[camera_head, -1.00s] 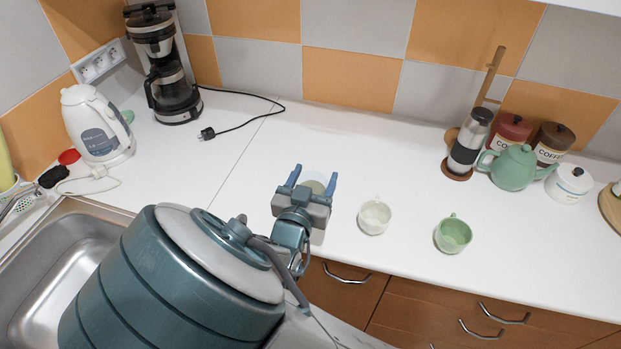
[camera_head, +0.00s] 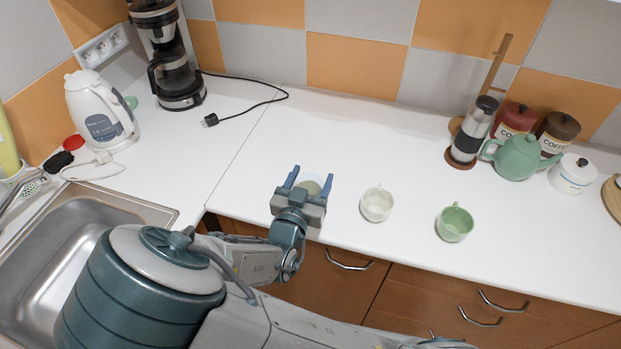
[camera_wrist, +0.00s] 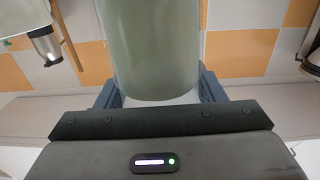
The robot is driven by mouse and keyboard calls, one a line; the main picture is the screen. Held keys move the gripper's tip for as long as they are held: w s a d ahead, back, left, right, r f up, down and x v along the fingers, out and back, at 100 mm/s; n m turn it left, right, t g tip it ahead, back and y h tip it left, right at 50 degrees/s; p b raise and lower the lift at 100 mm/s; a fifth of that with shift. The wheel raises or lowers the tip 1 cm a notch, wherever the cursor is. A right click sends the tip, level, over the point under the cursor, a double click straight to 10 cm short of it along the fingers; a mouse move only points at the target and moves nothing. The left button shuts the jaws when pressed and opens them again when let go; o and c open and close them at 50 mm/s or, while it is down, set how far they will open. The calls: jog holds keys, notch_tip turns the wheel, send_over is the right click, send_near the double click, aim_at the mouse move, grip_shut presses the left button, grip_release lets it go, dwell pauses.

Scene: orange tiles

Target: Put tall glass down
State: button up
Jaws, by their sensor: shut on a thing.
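The tall glass (camera_wrist: 155,50) is pale green and see-through, and fills the middle of the wrist view between my fingers. In the head view the glass (camera_head: 313,184) shows as a pale round shape between the blue fingertips. My gripper (camera_head: 309,184) is shut on it, over the front part of the white counter, left of the white cup. The fingers also show on both sides of the glass in the wrist view (camera_wrist: 158,88). I cannot tell whether the glass bottom touches the counter.
A white cup (camera_head: 377,204) and a green cup (camera_head: 454,223) stand to the right. A green teapot (camera_head: 517,157), canisters and a steel grinder (camera_head: 470,135) stand at the back right. The sink (camera_head: 75,240) is at left. The white counter (camera_head: 330,130) behind my gripper is clear.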

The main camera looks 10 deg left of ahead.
jog(key=shift+f, duration=0.2)
jog(key=o, duration=1.4)
jog(key=shift+r, duration=0.1)
jog(key=shift+r, duration=0.25)
jog(key=s, duration=0.4)
jog(key=s+a+b, duration=0.1)
jog(key=s, duration=0.3)
jog(key=s+b, duration=0.1)
jog(key=s, duration=0.3)
jog(key=shift+a+f, duration=0.15)
